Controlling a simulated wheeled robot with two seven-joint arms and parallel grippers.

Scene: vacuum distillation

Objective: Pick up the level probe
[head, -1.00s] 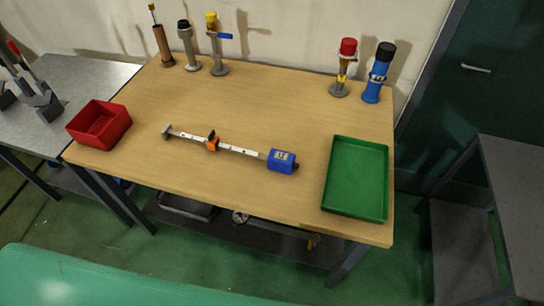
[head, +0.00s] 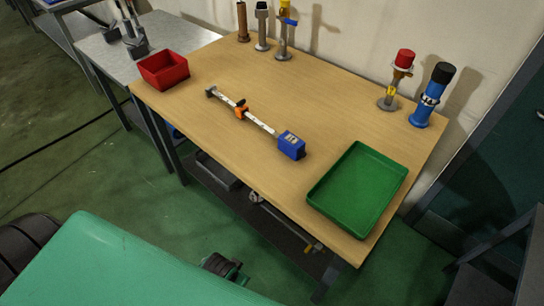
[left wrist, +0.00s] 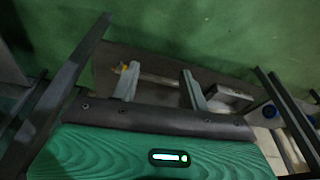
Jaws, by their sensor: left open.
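The level probe (head: 262,124) lies flat on the wooden table in the head view. It is a white marked bar with a grey foot at its left end, an orange slider (head: 241,109) and a blue box (head: 291,145) at its right end. Nothing holds it. My left gripper (left wrist: 160,88) shows in the left wrist view with its two grey fingers apart and nothing between them. The probe is not visible in that view. My right gripper is in neither view.
A red bin (head: 163,70) stands at the table's left corner and a green tray (head: 358,188) at its right front. Several upright instruments, including a blue one (head: 431,95), stand along the back edge. The table (head: 330,100) is bare around the probe.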

